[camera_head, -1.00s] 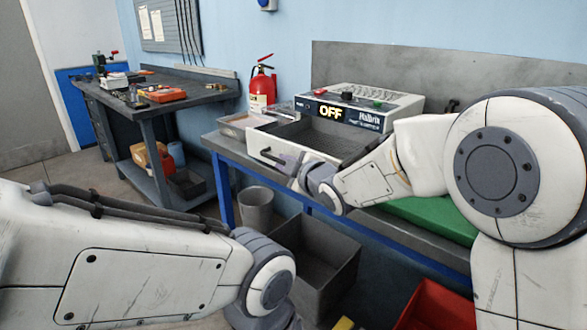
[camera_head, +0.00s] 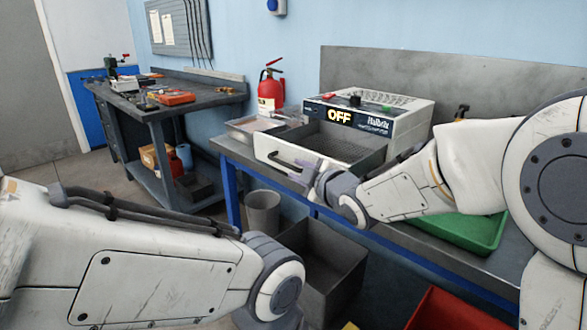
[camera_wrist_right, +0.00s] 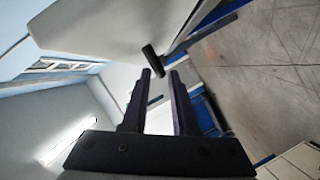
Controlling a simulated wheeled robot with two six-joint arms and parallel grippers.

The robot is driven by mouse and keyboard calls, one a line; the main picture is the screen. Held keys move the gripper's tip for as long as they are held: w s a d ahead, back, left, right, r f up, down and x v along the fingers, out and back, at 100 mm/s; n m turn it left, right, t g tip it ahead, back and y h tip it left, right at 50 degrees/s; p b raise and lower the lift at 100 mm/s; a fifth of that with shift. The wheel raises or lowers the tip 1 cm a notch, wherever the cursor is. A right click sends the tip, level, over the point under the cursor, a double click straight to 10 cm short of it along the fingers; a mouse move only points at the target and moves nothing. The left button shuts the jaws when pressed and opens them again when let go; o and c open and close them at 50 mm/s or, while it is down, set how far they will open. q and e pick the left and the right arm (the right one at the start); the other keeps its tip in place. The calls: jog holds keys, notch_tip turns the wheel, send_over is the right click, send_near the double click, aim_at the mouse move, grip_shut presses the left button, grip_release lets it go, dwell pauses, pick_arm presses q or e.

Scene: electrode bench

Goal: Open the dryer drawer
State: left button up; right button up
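The dryer (camera_head: 384,120) is a white and dark box with a lit "OFF" display on the bench at the back. Its drawer (camera_head: 282,150) is pulled out, showing a dark, empty-looking mesh tray inside. My right gripper (camera_head: 308,172) is in front of the drawer front, partly hidden by my right wrist. In the right wrist view, the right gripper's (camera_wrist_right: 160,73) two dark fingers are apart with nothing clamped. The dark drawer handle (camera_wrist_right: 153,60) shows at and just beyond the fingertips; contact cannot be told. My left arm crosses the lower left; its gripper is out of view.
A shallow tray (camera_head: 238,124) sits left of the dryer, and a green tray (camera_head: 478,236) lies on the bench's right. A grey bin (camera_head: 337,252), a bucket (camera_head: 263,201) and a red bin (camera_head: 446,308) stand below.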

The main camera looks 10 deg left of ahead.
jog(key=v, duration=0.7)
jog(key=s+d+f+m+g+h, duration=0.25)
jog(key=s+f+m+g, duration=0.2)
jog(key=s, duration=0.55)
jog(key=s+d+f+m+g+h, duration=0.2)
jog(key=s+d+f+m+g, duration=0.15)
jog(key=s+f, duration=0.4)
jog(key=s+d+f+m+g+h, duration=0.2)
jog(key=s+f+m+g+h, duration=0.15)
jog(key=s, duration=0.75)
notch_tip(320, 180, up, 20)
jog(key=s+g+p, duration=0.1)
jog(key=p, duration=1.9)
jog(key=shift+s+d+f, duration=0.25)
jog(key=shift+s, duration=0.05)
